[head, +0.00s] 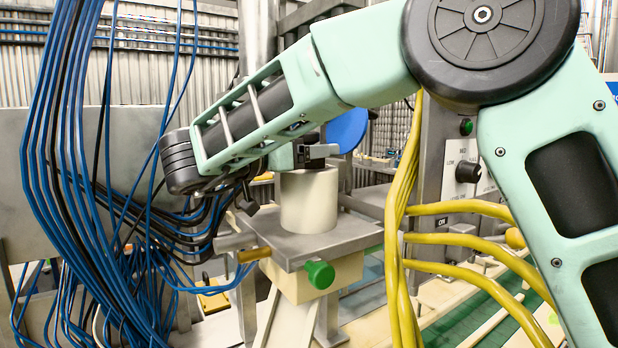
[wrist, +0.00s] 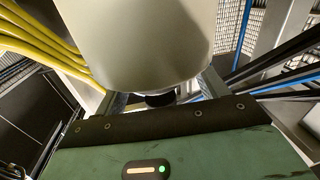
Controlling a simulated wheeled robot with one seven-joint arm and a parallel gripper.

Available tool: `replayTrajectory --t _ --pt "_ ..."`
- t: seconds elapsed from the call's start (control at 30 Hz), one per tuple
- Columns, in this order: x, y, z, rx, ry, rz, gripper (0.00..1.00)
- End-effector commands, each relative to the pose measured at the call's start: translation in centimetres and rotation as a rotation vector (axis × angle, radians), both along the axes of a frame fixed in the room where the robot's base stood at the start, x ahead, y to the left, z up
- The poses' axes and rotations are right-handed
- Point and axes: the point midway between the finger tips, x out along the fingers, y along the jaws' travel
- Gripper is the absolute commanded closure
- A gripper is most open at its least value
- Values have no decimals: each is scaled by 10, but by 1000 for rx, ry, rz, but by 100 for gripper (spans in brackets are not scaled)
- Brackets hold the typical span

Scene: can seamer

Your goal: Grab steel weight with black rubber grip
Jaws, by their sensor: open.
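A pale, smooth cylinder (head: 308,203) stands upright on a metal plate in the head view. My gripper (head: 314,156) is at its top end. In the wrist view the cylinder (wrist: 140,40) fills the upper middle, close to the camera. A small dark round piece (wrist: 160,99) shows at its end, between the two spread fingers of my gripper (wrist: 164,95). It may be the black rubber grip of the weight, but most of it is hidden by the cylinder and my gripper body. The gripper is open, and contact cannot be told.
Blue and black cables (head: 95,190) hang at left. Yellow cables (head: 402,220) run close on the right, before a control panel (head: 462,160).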

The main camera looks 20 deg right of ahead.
Motion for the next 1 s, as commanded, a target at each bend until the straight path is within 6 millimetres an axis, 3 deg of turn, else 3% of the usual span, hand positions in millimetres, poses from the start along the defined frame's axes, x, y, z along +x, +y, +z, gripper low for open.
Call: replayTrajectory --t 0.17,0.4,0.43,0.77,1.0 --pt "0 0 -1 0 -1 1 28" --pt "0 0 -1 0 -1 1 92" --pt "0 0 0 1 -2 1 96" --pt "0 0 3 2 -3 1 97" --pt "0 0 29 2 -7 1 97"
